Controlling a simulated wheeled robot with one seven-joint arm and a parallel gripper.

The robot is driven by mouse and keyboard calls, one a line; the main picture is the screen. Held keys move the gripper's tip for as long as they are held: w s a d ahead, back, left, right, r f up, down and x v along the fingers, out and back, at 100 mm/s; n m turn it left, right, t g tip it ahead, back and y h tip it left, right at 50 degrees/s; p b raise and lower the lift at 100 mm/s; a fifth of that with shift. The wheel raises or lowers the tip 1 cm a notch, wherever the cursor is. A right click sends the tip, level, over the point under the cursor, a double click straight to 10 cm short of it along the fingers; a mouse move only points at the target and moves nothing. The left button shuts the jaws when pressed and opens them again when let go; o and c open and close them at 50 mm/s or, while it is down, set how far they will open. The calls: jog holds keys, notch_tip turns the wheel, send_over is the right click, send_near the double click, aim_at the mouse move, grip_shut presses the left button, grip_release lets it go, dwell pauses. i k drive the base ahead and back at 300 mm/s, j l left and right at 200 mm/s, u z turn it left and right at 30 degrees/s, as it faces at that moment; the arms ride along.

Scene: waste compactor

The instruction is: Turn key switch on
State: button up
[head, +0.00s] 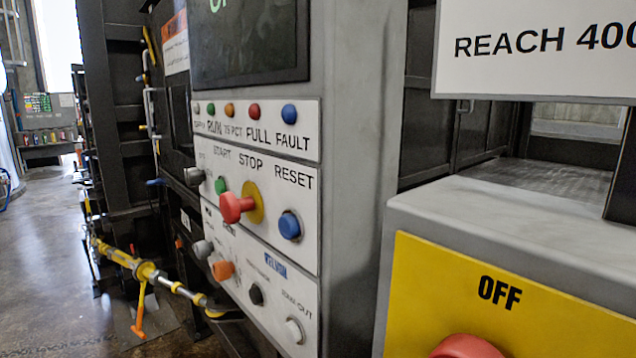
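The grey control panel (265,245) stands at an angle in the middle of the head view. My gripper is not in view.
The panel also carries a red STOP mushroom button (237,207), a blue RESET button (290,225), and orange (223,270), black and white buttons. A grey box with a yellow OFF plate (490,325) stands close at right. A yellow rod (150,272) protrudes at lower left beside open floor.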

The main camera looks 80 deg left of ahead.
aim_at(193, 176)
jog(key=u, duration=2.1)
